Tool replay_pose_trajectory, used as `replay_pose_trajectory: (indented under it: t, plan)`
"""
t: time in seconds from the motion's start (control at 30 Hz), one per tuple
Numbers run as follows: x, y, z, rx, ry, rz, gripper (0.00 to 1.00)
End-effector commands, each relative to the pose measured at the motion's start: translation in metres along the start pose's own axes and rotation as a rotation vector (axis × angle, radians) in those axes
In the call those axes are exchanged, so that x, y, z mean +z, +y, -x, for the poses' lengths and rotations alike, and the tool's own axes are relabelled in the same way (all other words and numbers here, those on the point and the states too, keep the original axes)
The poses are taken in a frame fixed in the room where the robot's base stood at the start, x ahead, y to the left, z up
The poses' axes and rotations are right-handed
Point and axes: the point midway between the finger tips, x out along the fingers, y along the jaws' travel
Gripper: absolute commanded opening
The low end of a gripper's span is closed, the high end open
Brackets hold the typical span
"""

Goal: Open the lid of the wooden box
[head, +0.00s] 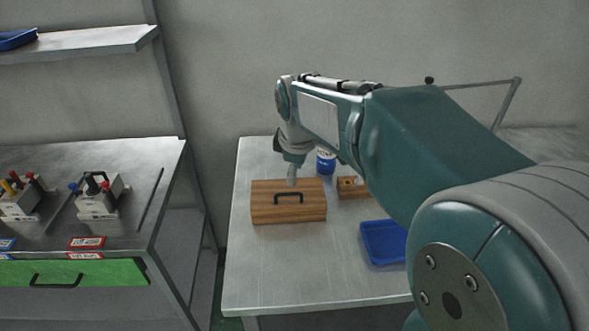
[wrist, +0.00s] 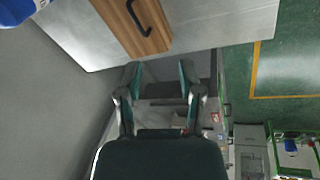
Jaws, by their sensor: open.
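The wooden box (head: 262,210) sits on the metal table with its lid shut. A black handle (head: 288,196) stands on the box toward the head camera. In the wrist view the box (wrist: 128,28) and its handle (wrist: 139,20) show at the top. My gripper (head: 291,180) hangs at the box's back edge in the head view, just behind the handle and apart from it. In the wrist view my gripper (wrist: 160,75) is open, with nothing between its fingers, and the box lies beyond the fingertips.
A blue tray (head: 384,243) lies to the right of the box. A small wooden holder (head: 352,188) and a blue can (head: 325,160) stand behind it. The table (head: 270,275) is clear in front. A workbench (head: 150,165) with tools stands at left.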

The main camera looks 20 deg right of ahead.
Motion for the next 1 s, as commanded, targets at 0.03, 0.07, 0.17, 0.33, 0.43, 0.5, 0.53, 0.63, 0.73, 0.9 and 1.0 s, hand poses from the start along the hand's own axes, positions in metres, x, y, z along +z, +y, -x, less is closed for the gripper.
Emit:
replay_pose_trajectory:
  t: [0.03, 0.07, 0.17, 0.33, 0.43, 0.5, 0.53, 0.63, 0.73, 0.9, 1.0]
  plan:
    - [0.001, -0.001, 0.002, 0.002, 0.002, -0.009, 0.48]
    - [0.001, -0.002, 0.002, 0.003, 0.002, -0.012, 0.48]
    - [0.0, -0.003, 0.002, 0.004, 0.002, -0.015, 0.48]
    - [0.0, -0.003, 0.002, 0.003, 0.001, -0.014, 0.48]
    - [-0.001, -0.003, 0.002, 0.003, 0.001, -0.014, 0.48]
    - [0.0, -0.004, 0.002, 0.004, 0.002, -0.016, 0.48]
    - [0.001, -0.005, 0.003, 0.005, 0.003, -0.022, 0.48]
    - [0.008, -0.013, 0.012, 0.016, 0.012, -0.076, 0.48]
    - [0.022, -0.031, 0.026, 0.034, 0.032, -0.186, 0.48]
    - [0.048, -0.069, 0.044, 0.061, 0.073, -0.408, 0.48]
    - [0.063, -0.091, 0.05, 0.073, 0.1, -0.537, 0.48]
